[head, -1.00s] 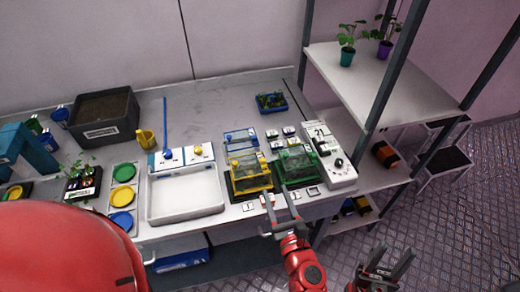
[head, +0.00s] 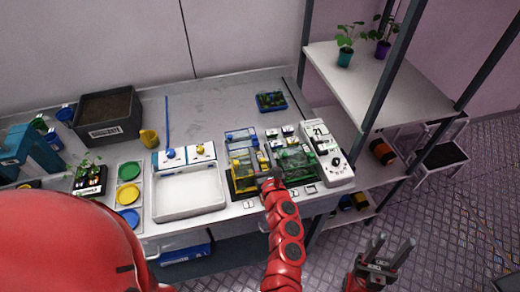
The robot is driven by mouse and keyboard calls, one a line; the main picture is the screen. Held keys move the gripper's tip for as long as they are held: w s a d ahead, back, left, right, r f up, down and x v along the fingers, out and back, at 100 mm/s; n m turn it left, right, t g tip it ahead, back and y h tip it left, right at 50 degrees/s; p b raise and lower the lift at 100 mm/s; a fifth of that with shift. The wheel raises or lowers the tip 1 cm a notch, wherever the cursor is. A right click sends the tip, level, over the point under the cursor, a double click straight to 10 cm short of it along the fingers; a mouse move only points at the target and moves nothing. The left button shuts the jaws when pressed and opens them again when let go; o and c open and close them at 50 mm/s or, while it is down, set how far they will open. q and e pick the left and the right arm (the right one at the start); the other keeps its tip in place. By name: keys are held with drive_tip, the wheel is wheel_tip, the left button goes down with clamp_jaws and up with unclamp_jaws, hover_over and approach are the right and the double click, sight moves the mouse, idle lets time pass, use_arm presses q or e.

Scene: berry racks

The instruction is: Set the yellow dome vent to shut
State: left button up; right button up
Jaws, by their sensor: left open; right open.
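The yellow dome (head: 240,166), a clear box with a yellow frame, stands on the bench just right of the white tray. Its vent is too small and partly covered to tell how it is set. My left gripper (head: 264,174) is open at the dome's front right side, its arm coming up from below. The fingers overlap the dome in the picture, and I cannot tell whether they touch it. My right gripper (head: 391,252) is open and empty, low on the right over the floor, well away from the bench.
A green-framed dome (head: 296,160) stands close on the right, with a white control box (head: 327,152) beyond it. A blue-framed box (head: 241,138) is behind the yellow dome. The white tray (head: 188,211) is on the left. A shelf post (head: 388,70) rises at the right.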

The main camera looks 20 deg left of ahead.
use_arm(q)
drive_tip(key=shift+w+a, duration=0.1)
drive_tip(key=shift+w, duration=0.05)
drive_tip(key=shift+c, duration=0.2)
clamp_jaws()
idle(1.2)
